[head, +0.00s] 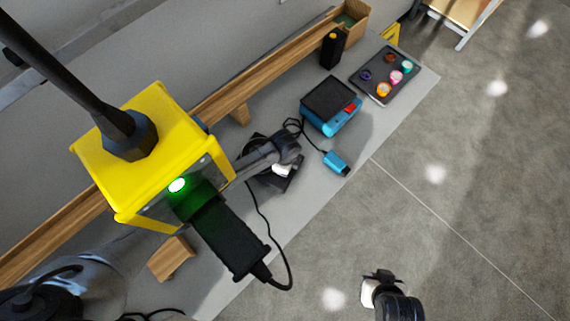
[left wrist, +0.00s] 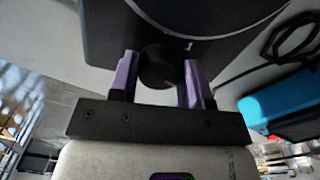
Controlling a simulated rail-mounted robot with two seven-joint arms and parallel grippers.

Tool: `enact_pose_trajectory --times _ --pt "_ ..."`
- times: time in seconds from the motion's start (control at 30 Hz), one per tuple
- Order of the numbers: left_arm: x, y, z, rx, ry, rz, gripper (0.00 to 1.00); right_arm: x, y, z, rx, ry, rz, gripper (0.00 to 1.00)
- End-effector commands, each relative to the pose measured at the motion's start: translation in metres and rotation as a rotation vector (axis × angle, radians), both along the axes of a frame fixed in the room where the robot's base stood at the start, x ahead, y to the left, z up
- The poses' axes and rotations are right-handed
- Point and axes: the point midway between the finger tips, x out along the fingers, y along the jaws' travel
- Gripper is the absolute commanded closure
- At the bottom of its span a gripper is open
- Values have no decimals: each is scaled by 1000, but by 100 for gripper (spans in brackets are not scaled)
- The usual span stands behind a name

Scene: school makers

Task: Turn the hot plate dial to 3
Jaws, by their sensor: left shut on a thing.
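The hot plate (left wrist: 100,30) is dark with a round top, and fills the upper part of the left wrist view. Its black dial (left wrist: 158,68) sits on the near side, between the purple fingers of my left gripper (left wrist: 160,80), which is shut on it. A white "1" mark shows just right of the dial; the dial's pointer cannot be made out. In the head view the hot plate (head: 266,181) is a dark shape on the bench, largely covered by my left arm. My right gripper (head: 379,276) is over the floor, away from the bench; its finger opening is unclear.
A yellow box (head: 150,170) with a green light and a black corded part block much of the head view's left. A blue device (head: 330,105), a small blue box (head: 337,162), a black cylinder (head: 333,47) and a tray (head: 372,90) of coloured rounds stand farther along the bench.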

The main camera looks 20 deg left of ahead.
Motion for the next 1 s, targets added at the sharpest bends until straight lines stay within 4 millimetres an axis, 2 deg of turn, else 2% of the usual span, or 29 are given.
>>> enact_pose_trajectory --times 0.17,0.3,0.5,0.83,0.87,1.0 --pt "0 0 2 0 0 -16 80 0 0 3 0 0 1 100" --pt "1 0 5 1 1 -137 80 0 -1 15 -3 1 1 100" --pt "0 0 1 0 1 -285 80 0 -3 20 -9 0 6 100" --pt "0 0 0 -1 0 -307 80 0 -3 20 -11 -1 7 100" --pt "0 0 0 -1 0 -307 55 0 -3 20 -10 0 7 100" --pt "0 0 0 -1 0 -306 41 0 -2 20 -8 0 5 100"
